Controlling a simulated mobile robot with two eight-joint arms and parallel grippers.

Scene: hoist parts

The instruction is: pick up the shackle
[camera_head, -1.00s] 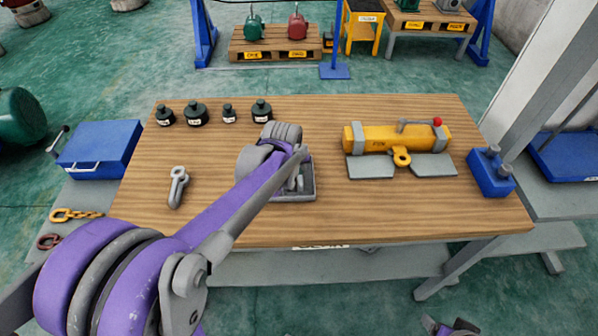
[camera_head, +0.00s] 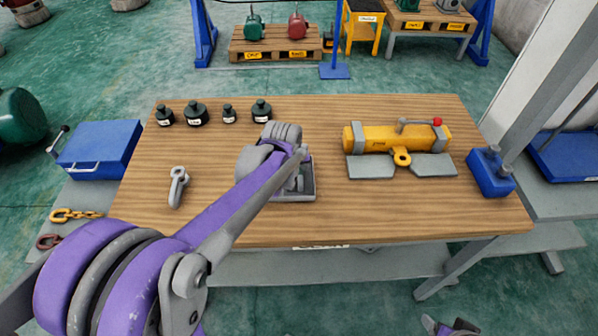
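A grey shackle (camera_head: 178,187) lies on the left part of the wooden table, apart from my arm. My purple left arm reaches in from the lower left, across the table, to a small grey tray (camera_head: 307,194). My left gripper (camera_head: 298,183) is at the tray, right of the shackle. The arm and wrist mostly hide its fingers and the tray's inside, so I cannot tell whether it holds anything. A small grey and purple part, probably of my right arm, shows at the bottom edge; no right fingers can be made out.
Several dark weights (camera_head: 196,114) stand at the table's back left. A yellow cylinder (camera_head: 378,139) with an eye rests on grey plates at the right. A blue block (camera_head: 490,173) is at the right edge, a blue box (camera_head: 100,150) at the left. The wood around the shackle is clear.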

